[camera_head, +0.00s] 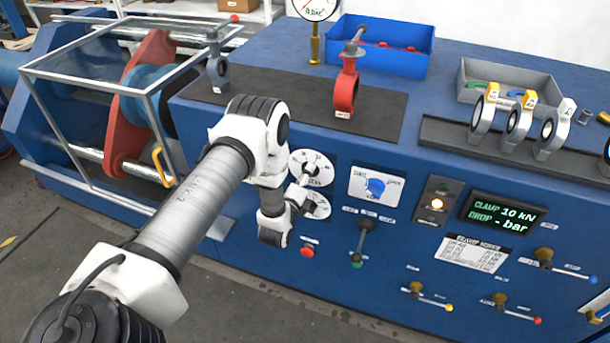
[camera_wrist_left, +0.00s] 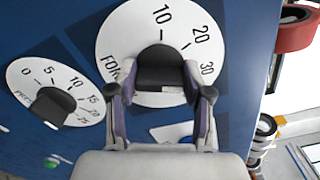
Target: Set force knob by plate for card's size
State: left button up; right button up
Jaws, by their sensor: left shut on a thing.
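My left gripper (camera_head: 303,186) is at the front panel, shut on the black force knob, which shows between its fingers (camera_wrist_left: 160,92) in the left wrist view. The black knob (camera_wrist_left: 160,68) sits on the upper white dial (camera_wrist_left: 125,40), marked 10, 20 and 30; its exact pointing is unclear. That dial (camera_head: 306,157) is partly hidden by the gripper in the head view. The display (camera_head: 503,214) reads CLAMP 10 kN and DROP - bar. A white printed plate (camera_head: 472,254) hangs below it, its rows too small to read. My right gripper is not in view.
A second dial (camera_wrist_left: 47,76), marked 0 to 25, sits beside the force dial. A red valve (camera_head: 346,92) and a grey valve (camera_head: 218,72) stand on the black mat (camera_head: 383,120). A blue selector (camera_head: 376,187) and a black lever (camera_head: 365,232) are to the right.

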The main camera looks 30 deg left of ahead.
pick_arm(q)
jog(key=shift+w+r, duration=0.2)
jog(key=shift+r, duration=0.1)
jog(key=o, duration=1.1)
jog(key=shift+o, duration=0.3)
jog(key=shift+w+f, duration=0.15)
jog(key=shift+f, duration=0.15)
jog(key=shift+s+d, duration=0.1)
jog(key=shift+s, duration=0.45)
jog(key=v, duration=0.6)
jog(key=shift+s, duration=0.25)
jog(key=shift+f, duration=0.1)
